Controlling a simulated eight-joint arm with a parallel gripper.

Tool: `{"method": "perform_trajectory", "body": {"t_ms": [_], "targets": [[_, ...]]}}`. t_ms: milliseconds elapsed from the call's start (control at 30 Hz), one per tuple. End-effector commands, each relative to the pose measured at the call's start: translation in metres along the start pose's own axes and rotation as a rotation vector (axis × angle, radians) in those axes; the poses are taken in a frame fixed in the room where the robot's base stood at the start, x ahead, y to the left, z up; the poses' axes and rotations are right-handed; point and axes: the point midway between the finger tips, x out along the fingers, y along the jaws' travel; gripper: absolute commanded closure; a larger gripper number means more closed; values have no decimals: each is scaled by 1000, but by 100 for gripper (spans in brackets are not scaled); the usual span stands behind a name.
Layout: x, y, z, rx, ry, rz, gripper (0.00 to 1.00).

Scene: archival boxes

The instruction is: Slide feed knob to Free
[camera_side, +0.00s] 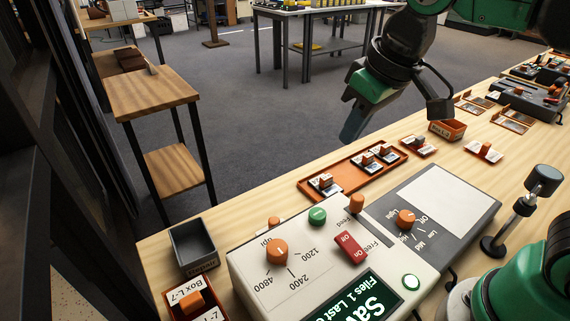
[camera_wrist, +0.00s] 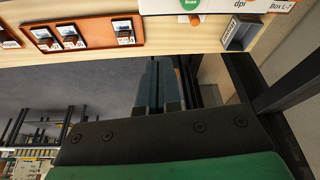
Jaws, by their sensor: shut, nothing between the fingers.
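The scanner (camera_side: 290,270) is a pale box with a dark-framed panel. The feed knob (camera_side: 357,203), a small orange slider knob, sits at the far end of a dark slot on its top. Lettering that seems to read "Feed" and "Free" lies beside the slot, partly cut off by other parts. My gripper (camera_side: 352,128) is shut and empty, above and beyond the far table edge, well apart from the knob. In the wrist view its fingers (camera_wrist: 160,88) are together; the feed knob cannot be made out there.
A red switch (camera_side: 350,247), a green button (camera_side: 317,215) and an orange dial (camera_side: 277,251) are close to the slot. An orange tray (camera_side: 340,186) of small labelled pieces lies behind the scanner. A lamp-like stand (camera_side: 520,212) rises at right.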

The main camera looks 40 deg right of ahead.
Motion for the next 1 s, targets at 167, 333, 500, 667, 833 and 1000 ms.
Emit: {"method": "perform_trajectory", "body": {"t_ms": [167,333,500,667,833,1000], "targets": [[10,0,-1,0,1,0,100],[32,0,-1,0,1,0,100],[58,0,-1,0,1,0,100],[79,0,0,0,2,0,100],[96,0,-1,0,1,0,100],[96,0,12,0,1,0,100]]}}
